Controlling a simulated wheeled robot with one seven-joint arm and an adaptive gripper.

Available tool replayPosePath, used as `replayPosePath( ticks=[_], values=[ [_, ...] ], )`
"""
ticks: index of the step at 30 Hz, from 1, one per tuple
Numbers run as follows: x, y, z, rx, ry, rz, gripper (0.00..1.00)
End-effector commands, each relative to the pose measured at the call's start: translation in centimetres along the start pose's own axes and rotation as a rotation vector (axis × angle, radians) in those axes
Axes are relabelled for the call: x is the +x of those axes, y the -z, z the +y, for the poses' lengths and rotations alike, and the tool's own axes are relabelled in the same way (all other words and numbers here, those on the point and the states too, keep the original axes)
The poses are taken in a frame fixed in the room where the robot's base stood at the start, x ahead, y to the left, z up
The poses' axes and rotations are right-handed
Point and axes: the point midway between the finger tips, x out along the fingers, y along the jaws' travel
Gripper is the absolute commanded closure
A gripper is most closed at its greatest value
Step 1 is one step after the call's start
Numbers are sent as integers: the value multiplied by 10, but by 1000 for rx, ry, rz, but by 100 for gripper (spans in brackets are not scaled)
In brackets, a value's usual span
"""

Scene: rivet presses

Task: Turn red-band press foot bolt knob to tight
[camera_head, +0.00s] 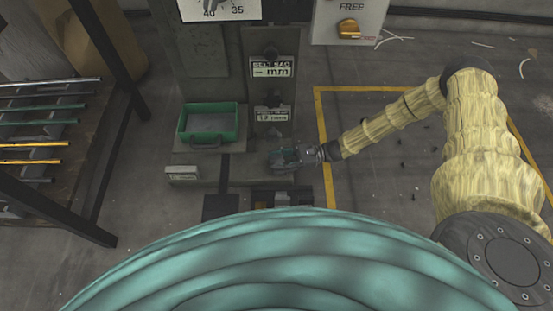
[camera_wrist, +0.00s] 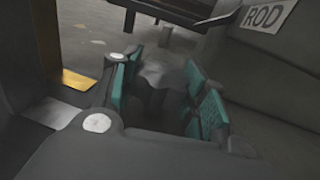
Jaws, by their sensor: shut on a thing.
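The press (camera_head: 270,90) stands at the centre of the head view, with small labels on its column. No red band can be made out on it. My gripper (camera_head: 284,157) is at the foot of the press, reaching in from the right. In the wrist view my gripper (camera_wrist: 163,88) has its teal-padded fingers on both sides of a grey foot bolt knob (camera_wrist: 160,73), shut on it. The dim picture hides the knob's finer shape and any tight or loose mark. The knob cannot be made out in the head view.
A green bin (camera_head: 208,122) sits left of the column. A rack with rods (camera_head: 40,140) stands at the left. A panel reading FREE, with an orange knob (camera_head: 348,28), hangs above. A plate reading ROD (camera_wrist: 268,15) shows in the wrist view. The floor at the right holds small scraps.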

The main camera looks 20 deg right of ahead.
Motion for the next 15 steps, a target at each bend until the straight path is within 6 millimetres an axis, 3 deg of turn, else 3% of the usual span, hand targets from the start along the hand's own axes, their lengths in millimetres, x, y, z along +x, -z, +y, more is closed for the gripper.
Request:
replayPosePath(
  ticks=[15],
  values=[
    [-1,-2,2,6,427,2,80]
  ],
)
